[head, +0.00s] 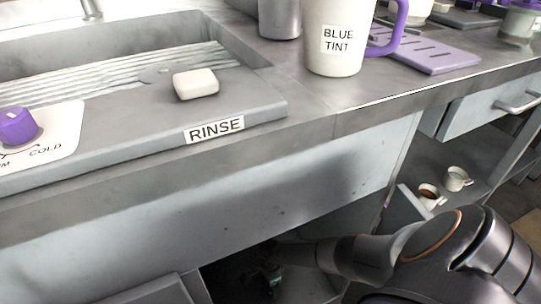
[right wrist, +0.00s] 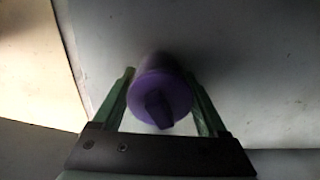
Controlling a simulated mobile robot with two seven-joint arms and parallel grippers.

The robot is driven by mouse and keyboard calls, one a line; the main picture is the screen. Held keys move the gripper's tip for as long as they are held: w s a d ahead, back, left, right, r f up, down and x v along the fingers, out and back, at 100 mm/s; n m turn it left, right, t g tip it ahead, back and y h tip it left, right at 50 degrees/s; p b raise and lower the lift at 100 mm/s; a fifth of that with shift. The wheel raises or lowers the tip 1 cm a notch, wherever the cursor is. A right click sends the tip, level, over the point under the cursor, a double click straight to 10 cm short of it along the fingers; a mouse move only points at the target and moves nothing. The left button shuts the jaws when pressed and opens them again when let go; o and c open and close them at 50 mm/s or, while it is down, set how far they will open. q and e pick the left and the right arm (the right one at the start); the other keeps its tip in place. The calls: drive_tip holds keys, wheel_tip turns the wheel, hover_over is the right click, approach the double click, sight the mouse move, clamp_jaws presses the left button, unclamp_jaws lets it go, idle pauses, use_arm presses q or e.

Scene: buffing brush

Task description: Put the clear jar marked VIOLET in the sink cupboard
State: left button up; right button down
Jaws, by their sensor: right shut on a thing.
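My right gripper (head: 272,278) reaches low into the dark opening of the sink cupboard (head: 225,283), under the counter front. In the right wrist view the green fingers of this gripper (right wrist: 160,80) are shut on a container with a purple, knobbed lid (right wrist: 162,98), seen from the lid end. Its body is mostly hidden behind the lid, and no VIOLET label is readable. I cannot tell whether its base touches a surface. The jar is too dark to make out in the head view. My left gripper is out of view.
A grey panel (head: 150,291), apparently a cupboard door, stands at lower left. Above are the sink basin (head: 45,55), RINSE label (head: 215,129), soap-like block (head: 196,84) and BLUE TINT mug (head: 330,45).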

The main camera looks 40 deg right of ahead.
drive_tip(key=shift+f, duration=0.55)
unclamp_jaws()
idle(0.4)
